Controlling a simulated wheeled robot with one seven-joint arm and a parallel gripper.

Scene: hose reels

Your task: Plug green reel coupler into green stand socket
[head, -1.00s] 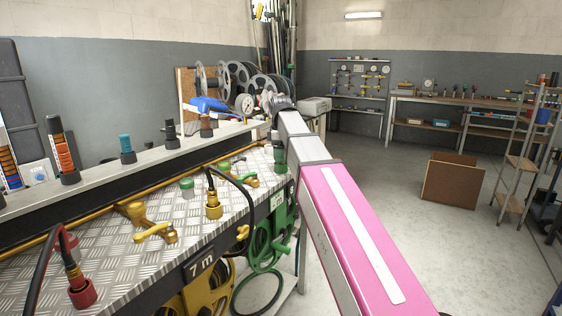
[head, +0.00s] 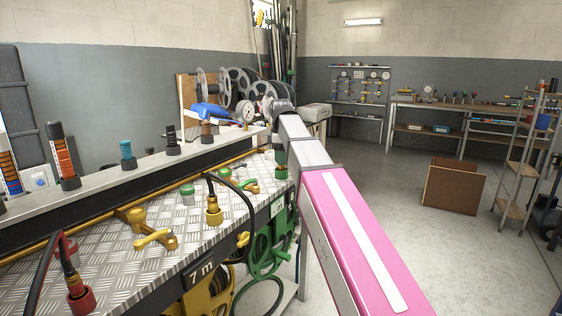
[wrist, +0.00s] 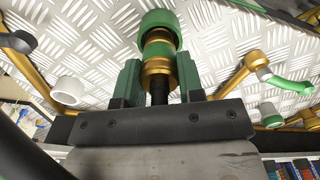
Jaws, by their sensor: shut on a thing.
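My gripper (wrist: 160,78) is shut on the green reel coupler (wrist: 158,66), a brass body with a green band and a black stem between the green finger pads. A wide green collar (wrist: 160,22) sits at the coupler's far end over the tread plate; whether this is the stand socket, and whether the coupler is seated in it, I cannot tell. In the head view my gripper (head: 280,155) is small and partly hidden by my arm, directly above a green fitting (head: 281,172) at the stand's right end.
A yellow coupler with a black hose (head: 213,210) and a red coupler (head: 80,298) stand on the tread plate. A brass valve with a green handle (wrist: 290,85) is right of the gripper. A grey cup (wrist: 70,90) is left. Open floor lies right of the stand.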

